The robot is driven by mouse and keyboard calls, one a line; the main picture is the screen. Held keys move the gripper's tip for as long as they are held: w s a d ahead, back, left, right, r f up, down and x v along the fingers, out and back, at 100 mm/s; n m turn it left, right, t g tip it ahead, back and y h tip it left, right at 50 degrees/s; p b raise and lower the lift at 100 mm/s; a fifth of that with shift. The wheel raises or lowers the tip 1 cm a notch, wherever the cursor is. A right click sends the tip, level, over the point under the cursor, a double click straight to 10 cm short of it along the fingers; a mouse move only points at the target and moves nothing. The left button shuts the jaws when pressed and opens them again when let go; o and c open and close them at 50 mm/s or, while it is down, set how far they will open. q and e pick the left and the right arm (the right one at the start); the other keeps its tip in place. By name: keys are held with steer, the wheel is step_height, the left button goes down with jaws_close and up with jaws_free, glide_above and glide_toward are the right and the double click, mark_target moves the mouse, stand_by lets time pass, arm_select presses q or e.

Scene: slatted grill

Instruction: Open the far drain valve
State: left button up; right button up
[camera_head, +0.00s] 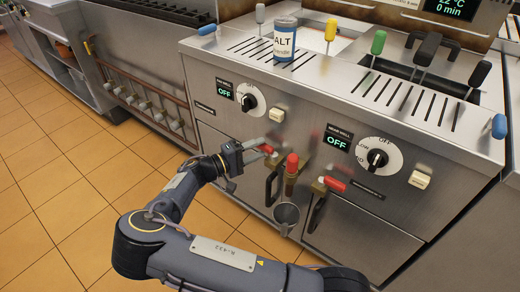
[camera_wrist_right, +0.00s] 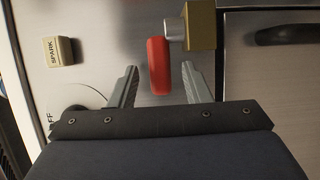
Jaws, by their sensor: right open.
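My right gripper (camera_head: 263,150) is at the left one of three red-handled valves on the grill's front panel. Its red handle (camera_head: 268,149) is partly covered by the fingers in the head view. In the wrist view, the red handle (camera_wrist_right: 159,66) stands between the two spread fingers of the right gripper (camera_wrist_right: 162,85), with a gap on the left and a narrower one on the right. A short metal stem joins the handle to a brass body (camera_wrist_right: 201,25). My left gripper is not in view.
A middle red-topped valve (camera_head: 292,165) and a right red-handled valve (camera_head: 333,184) stand close by. A metal cup (camera_head: 287,217) is below the middle one. Dark door handles, knobs and a spark button (camera_wrist_right: 59,51) are near. A can (camera_head: 285,40) stands on top.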

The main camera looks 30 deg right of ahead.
steer(key=shift+d, duration=0.65)
jaws_close()
